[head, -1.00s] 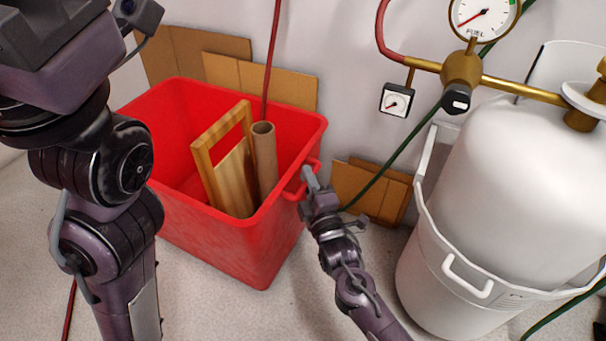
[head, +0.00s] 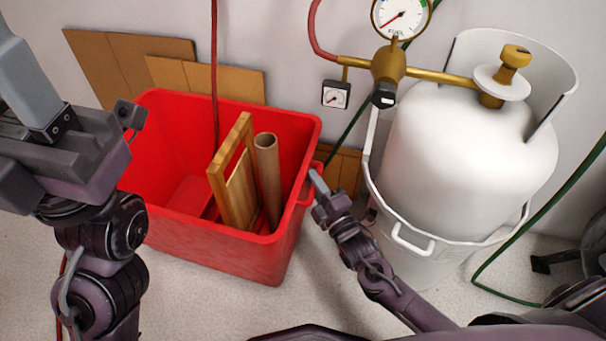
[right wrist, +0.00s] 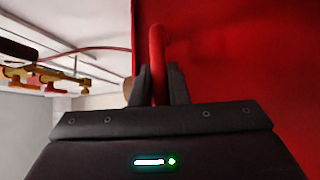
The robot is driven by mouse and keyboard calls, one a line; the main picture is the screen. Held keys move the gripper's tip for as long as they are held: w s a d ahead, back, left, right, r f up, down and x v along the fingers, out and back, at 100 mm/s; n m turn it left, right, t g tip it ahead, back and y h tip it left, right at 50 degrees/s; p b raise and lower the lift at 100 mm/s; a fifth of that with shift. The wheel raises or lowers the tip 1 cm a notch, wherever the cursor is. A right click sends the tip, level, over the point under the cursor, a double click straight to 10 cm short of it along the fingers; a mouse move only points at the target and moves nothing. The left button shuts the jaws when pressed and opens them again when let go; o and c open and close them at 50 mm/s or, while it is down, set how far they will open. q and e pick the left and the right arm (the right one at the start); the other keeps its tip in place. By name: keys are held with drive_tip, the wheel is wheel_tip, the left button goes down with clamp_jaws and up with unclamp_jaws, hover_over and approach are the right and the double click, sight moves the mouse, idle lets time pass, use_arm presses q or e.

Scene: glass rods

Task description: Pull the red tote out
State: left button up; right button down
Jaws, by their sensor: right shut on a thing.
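The red tote (head: 215,248) stands on the floor left of the middle in the head view. A wooden frame (head: 222,185) and a cardboard tube (head: 267,165) lean inside it. My right gripper (head: 316,180) is at the tote's right side, shut on its red side handle (head: 308,190). In the right wrist view, the two dark fingers (right wrist: 160,86) stand on either side of the red handle (right wrist: 158,50), with the tote wall (right wrist: 230,60) to the right. My left gripper (head: 28,85) is raised at the upper left, away from the tote; its jaw opening is unclear.
A white gas cylinder (head: 455,150) in a white bin (head: 412,262) stands just right of my right forearm. Cardboard sheets (head: 130,55) lean on the wall behind the tote. A red hose (head: 214,60) hangs there. A green hose (head: 510,298) lies on the right floor.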

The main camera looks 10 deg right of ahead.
drive_tip(key=shift+s+d+f, duration=0.1)
drive_tip(key=shift+d, duration=0.1)
drive_tip(key=c, duration=1.4)
unclamp_jaws()
drive_tip(key=p+v, duration=0.2)
drive_tip(key=v, duration=0.5)
drive_tip(key=shift+s+p, duration=0.35)
drive_tip(key=shift+s, duration=0.05)
